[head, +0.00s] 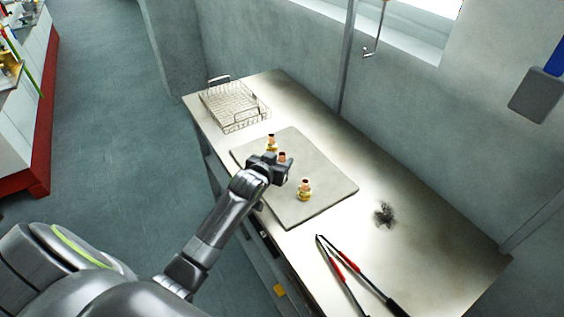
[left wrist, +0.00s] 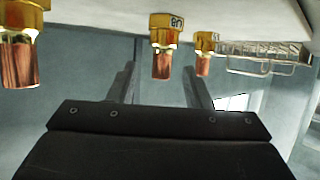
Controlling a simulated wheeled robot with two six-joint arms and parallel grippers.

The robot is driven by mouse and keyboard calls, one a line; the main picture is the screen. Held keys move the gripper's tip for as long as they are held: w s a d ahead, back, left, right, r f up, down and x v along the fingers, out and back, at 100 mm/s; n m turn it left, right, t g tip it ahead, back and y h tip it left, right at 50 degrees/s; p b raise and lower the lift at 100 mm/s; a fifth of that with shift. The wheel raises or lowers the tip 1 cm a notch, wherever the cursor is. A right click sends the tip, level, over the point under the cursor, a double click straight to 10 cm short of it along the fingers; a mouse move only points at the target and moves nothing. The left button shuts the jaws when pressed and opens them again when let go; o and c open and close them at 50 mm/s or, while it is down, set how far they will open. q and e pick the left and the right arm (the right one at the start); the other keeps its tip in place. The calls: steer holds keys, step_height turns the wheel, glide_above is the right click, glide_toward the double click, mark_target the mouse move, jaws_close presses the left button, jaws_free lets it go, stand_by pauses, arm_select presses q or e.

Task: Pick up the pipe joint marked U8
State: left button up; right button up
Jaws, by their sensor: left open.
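Three brass-and-copper pipe joints stand on a grey mat (head: 318,193). The joint marked U8 (left wrist: 164,44) is the middle one in the left wrist view, which is upside down; its mark shows on the brass part. In the head view the U8 joint (head: 282,156) is partly hidden behind my left gripper (head: 283,170). In the left wrist view my left gripper (left wrist: 160,85) is open and empty, with the U8 joint lined up between its fingers. A second joint (head: 305,190) stands nearer, and a third joint (head: 271,142) stands farther off. My right gripper is not in view.
A wire basket (head: 236,108) stands at the far end of the bench (head: 440,255). Red-and-black tongs (head: 346,264) lie at the near end. The wall runs along the bench's right side.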

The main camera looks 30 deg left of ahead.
mark_target(281, 158)
arm_select(q)
steer(key=shift+x, duration=1.65)
steer(key=shift+a, duration=0.1)
steer(key=shift+r, duration=0.1)
steer(key=shift+c, duration=0.5)
jaws_close()
